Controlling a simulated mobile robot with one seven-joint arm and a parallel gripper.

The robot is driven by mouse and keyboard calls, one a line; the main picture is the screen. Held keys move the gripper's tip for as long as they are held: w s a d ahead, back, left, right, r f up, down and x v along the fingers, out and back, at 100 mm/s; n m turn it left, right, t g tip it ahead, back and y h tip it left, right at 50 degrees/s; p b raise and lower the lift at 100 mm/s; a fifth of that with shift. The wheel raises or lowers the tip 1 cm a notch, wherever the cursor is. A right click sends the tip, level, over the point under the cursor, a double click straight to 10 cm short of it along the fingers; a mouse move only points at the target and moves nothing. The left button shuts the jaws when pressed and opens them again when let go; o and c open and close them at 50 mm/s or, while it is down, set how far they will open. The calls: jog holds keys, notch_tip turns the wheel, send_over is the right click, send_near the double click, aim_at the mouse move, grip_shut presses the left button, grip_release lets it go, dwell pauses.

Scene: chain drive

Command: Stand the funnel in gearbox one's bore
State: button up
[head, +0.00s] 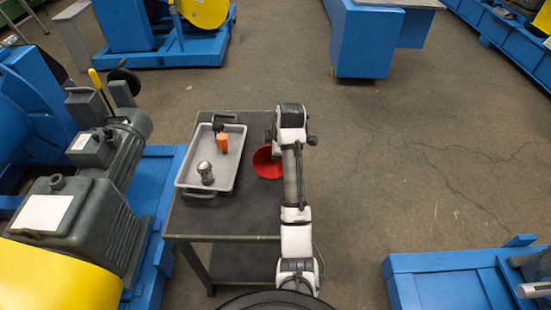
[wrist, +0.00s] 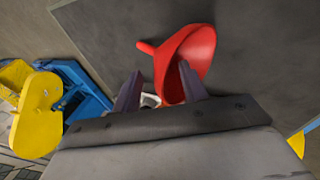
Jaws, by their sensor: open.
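The red funnel (head: 267,162) lies on the dark cart top, partly hidden by my arm in the head view. In the wrist view the funnel (wrist: 188,50) lies tipped over, its spout toward the left and its wide mouth toward the lower right. My gripper (wrist: 160,82) is open, its fingertips close to the funnel. The right finger overlaps the mouth in the picture; I cannot tell whether it touches. Two grey gearboxes stand at the left: a near one (head: 108,222) with a raised round opening (head: 57,183) on top, and a farther one (head: 92,148). No number is readable.
On the cart (head: 240,222), a grey tray (head: 183,181) holds an orange-handled tool (head: 221,140) and a metal-topped item (head: 205,172). A yellow guard (head: 45,285) stands beside the near gearbox. The floor right of the cart is clear up to a blue base (head: 450,280).

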aim_at(263, 164)
jog(key=shift+x, duration=1.4)
jog(key=shift+a, duration=0.1)
grip_shut()
